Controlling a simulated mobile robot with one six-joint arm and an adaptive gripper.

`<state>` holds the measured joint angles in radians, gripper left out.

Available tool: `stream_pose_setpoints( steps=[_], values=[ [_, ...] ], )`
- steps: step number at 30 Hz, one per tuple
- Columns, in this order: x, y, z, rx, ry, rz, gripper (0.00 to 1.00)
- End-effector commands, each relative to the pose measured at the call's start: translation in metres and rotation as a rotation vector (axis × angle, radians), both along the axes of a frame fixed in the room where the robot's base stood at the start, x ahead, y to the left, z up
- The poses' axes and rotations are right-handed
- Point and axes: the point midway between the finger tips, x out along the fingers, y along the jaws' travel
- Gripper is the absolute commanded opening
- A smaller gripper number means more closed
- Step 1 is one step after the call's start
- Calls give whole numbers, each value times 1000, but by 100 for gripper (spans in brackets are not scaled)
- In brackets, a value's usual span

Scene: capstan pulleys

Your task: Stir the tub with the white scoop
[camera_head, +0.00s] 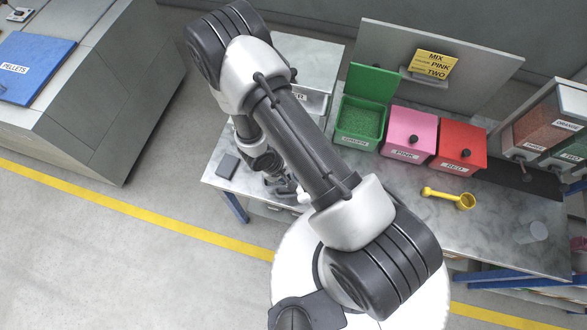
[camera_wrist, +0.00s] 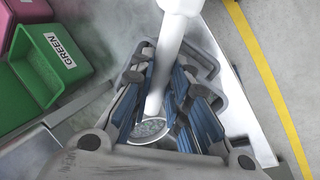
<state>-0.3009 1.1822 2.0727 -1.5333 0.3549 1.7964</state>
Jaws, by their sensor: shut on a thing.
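My gripper (camera_wrist: 160,95) is shut on the white scoop (camera_wrist: 172,40), whose handle runs between the blue-padded fingers in the wrist view. A round rim with grey speckles inside (camera_wrist: 150,130) shows at the handle's lower end; I cannot tell whether it is the scoop's bowl or something below it. In the head view my gripper (camera_head: 284,188) is low over the left part of the bench, partly hidden by my arm. A small white part of the scoop (camera_head: 304,198) shows beside it. A metal tub (camera_head: 314,101) with a partly hidden label stands behind my arm.
An open green bin (camera_head: 360,120) of green pellets, a pink bin (camera_head: 408,134) and a red bin (camera_head: 460,146) stand along the back. A yellow scoop (camera_head: 450,197) and clear cup (camera_head: 533,232) lie to the right. A dark block (camera_head: 228,166) sits at the left.

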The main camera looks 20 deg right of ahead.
Motion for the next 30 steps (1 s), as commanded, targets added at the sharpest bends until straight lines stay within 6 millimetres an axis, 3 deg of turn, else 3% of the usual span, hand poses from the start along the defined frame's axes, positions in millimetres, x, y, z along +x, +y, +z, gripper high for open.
stream_pose_setpoints(
  steps=[15,30],
  values=[
    [-1,9,-17,-535,5,67,0],
    [-2,10,-15,-836,8,99,0]
  ],
)
